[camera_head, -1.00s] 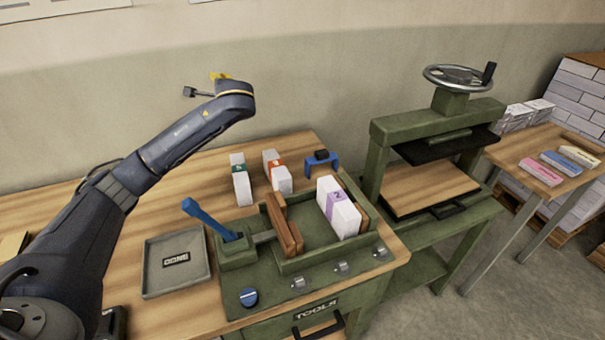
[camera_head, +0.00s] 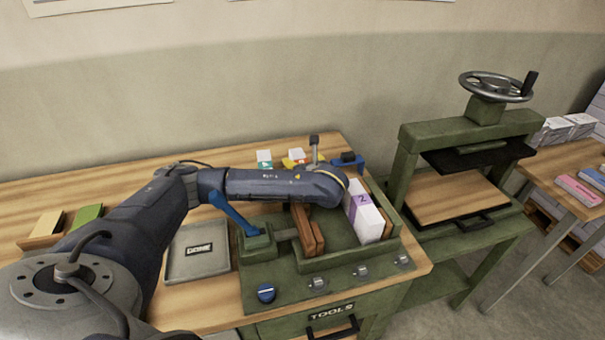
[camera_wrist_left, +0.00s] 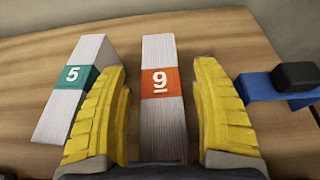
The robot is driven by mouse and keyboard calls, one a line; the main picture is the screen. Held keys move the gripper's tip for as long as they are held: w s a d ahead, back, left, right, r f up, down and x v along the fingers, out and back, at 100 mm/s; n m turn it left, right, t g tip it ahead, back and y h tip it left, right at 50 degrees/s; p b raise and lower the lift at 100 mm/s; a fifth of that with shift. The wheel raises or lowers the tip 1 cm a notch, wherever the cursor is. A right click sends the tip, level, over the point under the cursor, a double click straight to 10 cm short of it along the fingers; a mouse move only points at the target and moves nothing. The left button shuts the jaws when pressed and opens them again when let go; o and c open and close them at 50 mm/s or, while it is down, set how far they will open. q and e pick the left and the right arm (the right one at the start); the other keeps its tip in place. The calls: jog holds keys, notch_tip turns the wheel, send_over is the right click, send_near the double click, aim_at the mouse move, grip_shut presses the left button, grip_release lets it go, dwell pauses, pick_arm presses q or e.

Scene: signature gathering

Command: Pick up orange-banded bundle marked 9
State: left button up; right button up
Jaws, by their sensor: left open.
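The orange-banded bundle marked 9 (camera_wrist_left: 163,115) stands on the wooden bench in the left wrist view, between the yellow fingers of my left gripper (camera_wrist_left: 160,115). The fingers are open, with a gap visible on each side of the bundle. In the head view only the top of this bundle (camera_head: 297,154) shows behind my left arm, and a bit of my yellow left gripper (camera_head: 292,163) shows beside it. The teal-banded bundle marked 5 (camera_wrist_left: 72,90) stands left of the left finger, close to it. My right gripper is not in view.
A blue bracket with a black block (camera_wrist_left: 290,82) stands right of the right finger. A green vise fixture (camera_head: 330,262) in front holds a purple-banded bundle (camera_head: 366,220). A DONE tray (camera_head: 185,265) lies to the left, and a green press (camera_head: 410,140) stands right.

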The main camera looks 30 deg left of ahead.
pick_arm(q)
jog(key=shift+x, duration=1)
grip_shut()
